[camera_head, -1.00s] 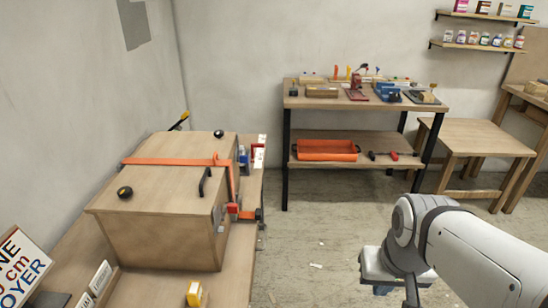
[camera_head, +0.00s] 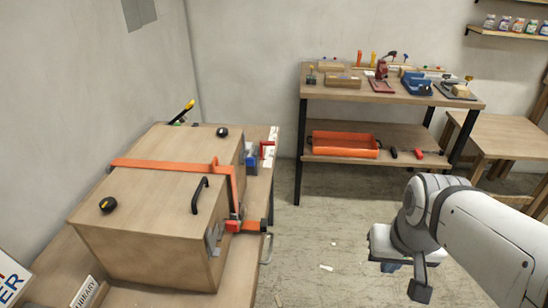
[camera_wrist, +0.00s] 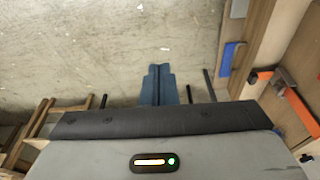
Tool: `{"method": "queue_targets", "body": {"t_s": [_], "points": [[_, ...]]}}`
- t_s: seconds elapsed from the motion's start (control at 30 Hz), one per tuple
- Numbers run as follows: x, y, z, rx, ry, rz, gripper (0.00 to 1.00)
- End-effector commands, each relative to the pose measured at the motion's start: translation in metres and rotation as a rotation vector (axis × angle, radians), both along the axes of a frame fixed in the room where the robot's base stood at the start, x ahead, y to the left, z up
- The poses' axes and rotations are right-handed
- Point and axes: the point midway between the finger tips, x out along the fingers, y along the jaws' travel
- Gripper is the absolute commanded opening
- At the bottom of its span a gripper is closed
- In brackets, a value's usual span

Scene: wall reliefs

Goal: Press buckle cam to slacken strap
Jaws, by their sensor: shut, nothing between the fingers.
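A wooden box (camera_head: 140,228) stands on a bench at left in the head view. An orange strap (camera_head: 165,165) runs across its lid and down its right face. A small red and orange fitting (camera_head: 240,225), seemingly the buckle, sits low on that face; its cam is too small to make out. My gripper (camera_head: 390,267) hangs over the floor to the right, well apart from the box. In the wrist view its blue fingers (camera_wrist: 158,85) are together and empty. Orange parts (camera_wrist: 262,76) beside wood show at the right there.
The lid carries a black handle (camera_head: 200,194) and dark knobs (camera_head: 107,204). A workbench (camera_head: 390,95) with tools and an orange tray (camera_head: 343,146) stands at the back. A wooden table (camera_head: 510,145) is at right. Open floor (camera_head: 330,225) lies between box and gripper.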

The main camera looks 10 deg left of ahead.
Motion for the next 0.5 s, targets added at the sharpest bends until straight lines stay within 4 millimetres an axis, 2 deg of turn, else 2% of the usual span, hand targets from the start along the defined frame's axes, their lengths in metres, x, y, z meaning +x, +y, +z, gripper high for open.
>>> {"method": "queue_targets", "body": {"t_s": [0.07, 0.13, 0.27, 0.37, 0.5], "points": [[0.012, -0.002, -0.008, -0.019, -0.026, 0.019, 0.00], [0.032, -0.002, -0.019, -0.053, -0.078, 0.063, 0.00], [0.091, -0.004, -0.046, -0.137, -0.236, 0.186, 0.00], [0.143, 0.008, -0.068, -0.190, -0.389, 0.332, 0.00], [0.203, 0.047, -0.098, -0.205, -0.604, 0.564, 0.00]]}}
